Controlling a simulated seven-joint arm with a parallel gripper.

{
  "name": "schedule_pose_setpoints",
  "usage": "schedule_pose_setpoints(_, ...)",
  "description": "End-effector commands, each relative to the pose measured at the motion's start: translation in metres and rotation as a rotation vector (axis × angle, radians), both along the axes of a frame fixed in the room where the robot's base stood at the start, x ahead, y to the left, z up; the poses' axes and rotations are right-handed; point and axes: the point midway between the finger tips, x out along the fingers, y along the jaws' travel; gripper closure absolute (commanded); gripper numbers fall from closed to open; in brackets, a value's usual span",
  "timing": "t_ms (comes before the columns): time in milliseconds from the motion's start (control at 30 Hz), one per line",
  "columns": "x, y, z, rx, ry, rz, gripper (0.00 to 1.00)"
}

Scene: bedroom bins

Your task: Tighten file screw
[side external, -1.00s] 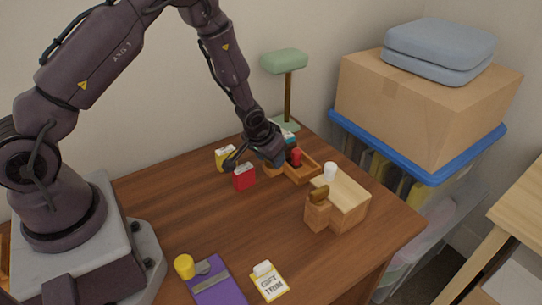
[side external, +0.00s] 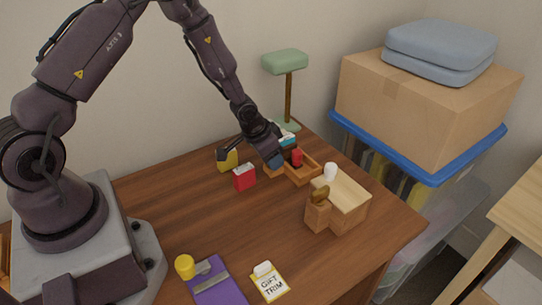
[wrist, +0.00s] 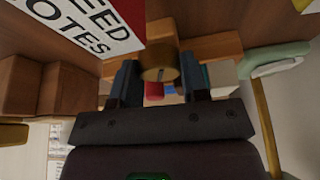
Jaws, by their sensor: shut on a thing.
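My gripper (wrist: 158,82) is shut on a brown round piece (wrist: 159,67) with a small slot in its face, seen between the two dark blue fingers in the wrist view. In the side view my gripper (side external: 275,163) is low at the left end of a wooden tray (side external: 304,177), close to a red cylinder (side external: 297,157) standing in it. Whether the held piece is the file screw, or is fixed to something below, I cannot tell. A purple file (side external: 220,292) with a grey strip lies at the front edge, with a yellow round piece (side external: 185,266) at its upper left corner.
A red box (side external: 244,178) and a yellow box (side external: 228,160) stand left of my gripper. A wooden box (side external: 345,204) and white cylinder (side external: 331,171) stand to the right. A green lamp (side external: 285,62) is behind. A white-yellow card (side external: 269,283) lies in front. The middle table is clear.

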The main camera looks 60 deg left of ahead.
Motion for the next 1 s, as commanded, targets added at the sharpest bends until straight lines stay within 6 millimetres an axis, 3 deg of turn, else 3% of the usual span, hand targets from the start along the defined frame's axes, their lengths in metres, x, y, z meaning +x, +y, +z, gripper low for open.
schedule_pose_setpoints(100, -0.001, 0.0, 0.0, 0.001, 0.002, 0.001, 0.83)
schedule_pose_setpoints(133, -0.001, 0.0, 0.0, 0.001, 0.002, 0.001, 0.57)
schedule_pose_setpoints(200, 0.0, 0.0, 0.0, 0.001, 0.002, 0.001, 0.48)
schedule_pose_setpoints(567, -0.002, 0.0, 0.007, 0.0, -0.001, 0.003, 0.48)
schedule_pose_setpoints(1000, -0.035, 0.005, 0.087, 0.002, -0.003, 0.006, 0.48)
